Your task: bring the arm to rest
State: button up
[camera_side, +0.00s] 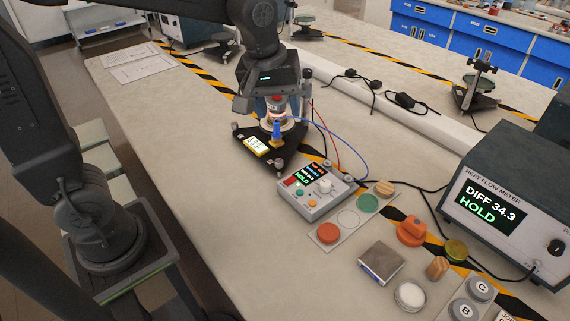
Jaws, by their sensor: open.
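My gripper (274,108) points down over a black three-cornered stand (288,157) near the middle of the picture. Its jaws are open, with a finger on either side of a small stack (276,117) with a red part and a light disc. Whether the fingers touch the stack cannot be told. A blue fitting and a yellow-edged display (256,145) are at the front of the stand. My wrist hides the upper part of the stack.
A blue and a red cable run from the stand. A control box (316,190) reads HOLD. A heat flow meter (495,205) stands at right.

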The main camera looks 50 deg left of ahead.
jog(key=s+a+m+t, duration=0.2)
jog(key=s+m, duration=0.6)
jog(key=s, duration=0.6)
jog(key=shift+s+a+r+m+t, duration=0.2)
jog(key=shift+s+m+t, duration=0.15)
jog(key=shift+t, duration=0.15)
